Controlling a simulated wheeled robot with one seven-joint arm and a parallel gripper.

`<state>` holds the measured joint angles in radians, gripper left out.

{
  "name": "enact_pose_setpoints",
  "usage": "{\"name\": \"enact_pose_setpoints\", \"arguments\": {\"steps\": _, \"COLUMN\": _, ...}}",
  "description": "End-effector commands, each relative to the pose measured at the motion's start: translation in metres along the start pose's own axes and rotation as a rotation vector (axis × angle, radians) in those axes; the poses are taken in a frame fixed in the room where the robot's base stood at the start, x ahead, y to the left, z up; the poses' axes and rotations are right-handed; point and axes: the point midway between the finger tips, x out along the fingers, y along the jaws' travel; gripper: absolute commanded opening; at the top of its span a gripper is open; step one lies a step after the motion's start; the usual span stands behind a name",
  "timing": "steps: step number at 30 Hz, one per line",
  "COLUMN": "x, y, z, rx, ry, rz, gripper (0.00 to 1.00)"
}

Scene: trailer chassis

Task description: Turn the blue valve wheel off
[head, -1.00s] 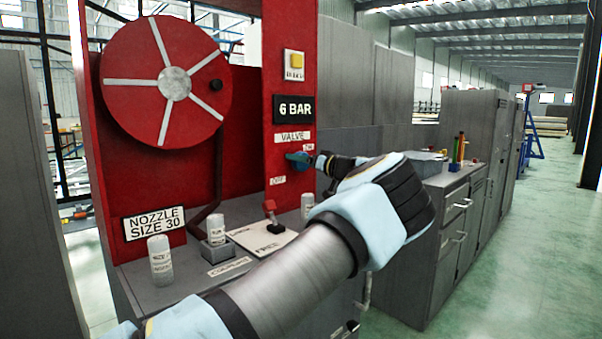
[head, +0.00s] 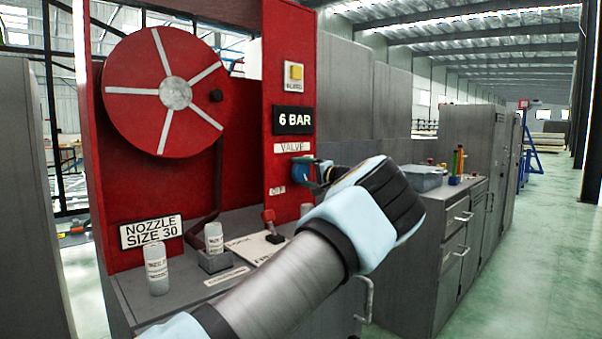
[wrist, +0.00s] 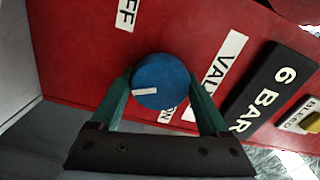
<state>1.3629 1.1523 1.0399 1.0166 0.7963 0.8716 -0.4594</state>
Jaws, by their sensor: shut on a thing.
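The blue valve wheel (wrist: 160,80) is round, with a white bar marking on its face, on a red panel. My gripper (wrist: 163,92) has one green finger on each side of the wheel and is shut on it in the wrist view. In the head view the wheel (head: 300,172) is partly hidden by my gripper (head: 312,172), which reaches it from the right. In the wrist view the OFF label (wrist: 127,13) shows beyond the wheel at upper left. The ON label (wrist: 165,115) is mostly hidden behind the wheel and finger.
The red panel (head: 285,75) also carries a yellow button (head: 295,72) and a 6 BAR sign (head: 293,120). A red hose reel (head: 130,90) is at left. Below are a small red lever (head: 269,217) and white bottles (head: 157,270) on a grey counter.

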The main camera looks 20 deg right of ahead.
Motion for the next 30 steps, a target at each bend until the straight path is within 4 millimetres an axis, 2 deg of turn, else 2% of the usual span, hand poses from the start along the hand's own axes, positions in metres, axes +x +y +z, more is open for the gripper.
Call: {"name": "enact_pose_setpoints", "arguments": {"steps": 30, "x": -0.0005, "y": 0.0008, "z": 0.0006, "rx": 0.962, "ry": 0.002, "rz": 0.003, "gripper": 0.23}}
